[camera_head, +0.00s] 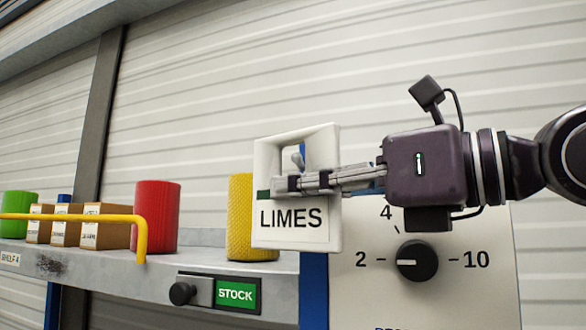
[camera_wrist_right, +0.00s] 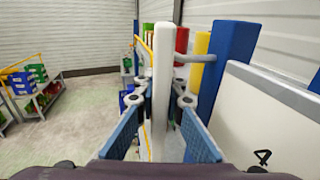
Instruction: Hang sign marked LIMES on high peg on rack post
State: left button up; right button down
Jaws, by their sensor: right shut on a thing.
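The white sign marked LIMES (camera_head: 290,236) is upright in the head view, with a rectangular opening in its upper part. My right gripper (camera_head: 288,185) is shut on it, its fingers across the face at the opening's lower edge. In the right wrist view the sign is edge-on (camera_wrist_right: 162,70) between the fingers (camera_wrist_right: 162,100). The blue rack post (camera_head: 313,290) stands behind the sign; it also shows in the wrist view (camera_wrist_right: 232,55). A grey peg (camera_wrist_right: 196,58) reaches from the post toward the sign's upper part. Its tip (camera_head: 298,160) shows in the opening; I cannot tell whether it passes through.
A panel with a black dial (camera_head: 417,260) stands right of the post. The shelf (camera_head: 60,262) at left holds a yellow can (camera_head: 240,215), a red can (camera_head: 155,215), boxes (camera_head: 103,228) and a green can (camera_head: 20,205). A yellow rail (camera_head: 70,217) runs along its front.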

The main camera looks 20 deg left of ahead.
jog(key=w, duration=0.1)
jog(key=w+f+p, duration=0.1)
jog(key=w, duration=0.1)
jog(key=shift+w+d+f, duration=0.1)
jog(key=shift+w, duration=0.1)
pick_arm(q)
jog(key=shift+a+r, duration=0.45)
jog(key=shift+r, duration=0.1)
pick_arm(e)
jog(key=shift+w+f, duration=0.25)
jog(key=c, duration=2)
grip_release()
jog(key=shift+c, duration=0.2)
jog(key=shift+o, duration=0.5)
jog(key=shift+s, duration=0.15)
pick_arm(q)
jog(key=shift+s, duration=0.1)
pick_arm(e)
jog(key=v, duration=1.2)
